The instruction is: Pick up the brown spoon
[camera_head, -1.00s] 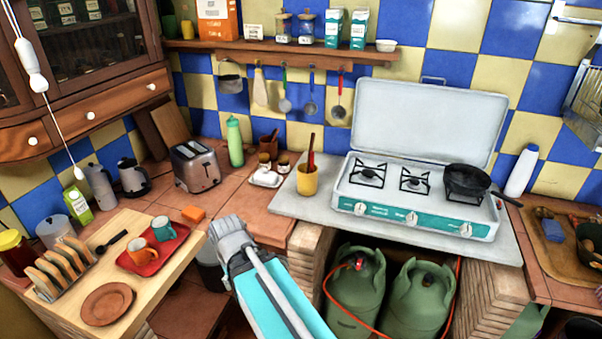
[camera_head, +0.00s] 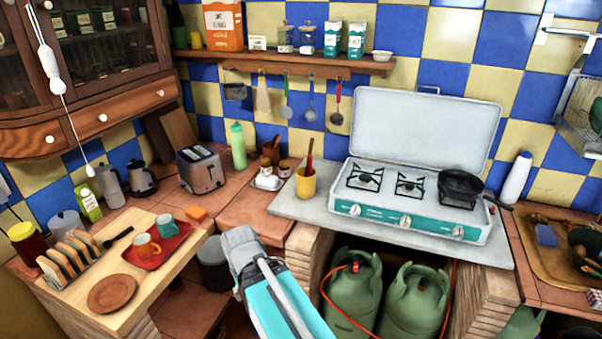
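A brown and red long handle (camera_head: 309,153) stands upright in a yellow cup (camera_head: 306,184) left of the stove; its lower end is hidden in the cup. A smaller brown cup (camera_head: 271,152) behind it also holds brown handles. I cannot tell which of these is the brown spoon. A pale brown flat utensil (camera_head: 263,97) hangs under the wall shelf. My gripper (camera_head: 240,245) is at the end of my grey and teal arm, low in front of the counter and apart from all these. Its fingers are not clearly seen.
A wooden board (camera_head: 78,288) at the left bears a toast rack, a red tray (camera_head: 158,252) with cups and a brown plate (camera_head: 111,294). A toaster (camera_head: 201,169) stands behind. The stove (camera_head: 412,207) with a black pan (camera_head: 461,184) is at the right. Green gas bottles stand below.

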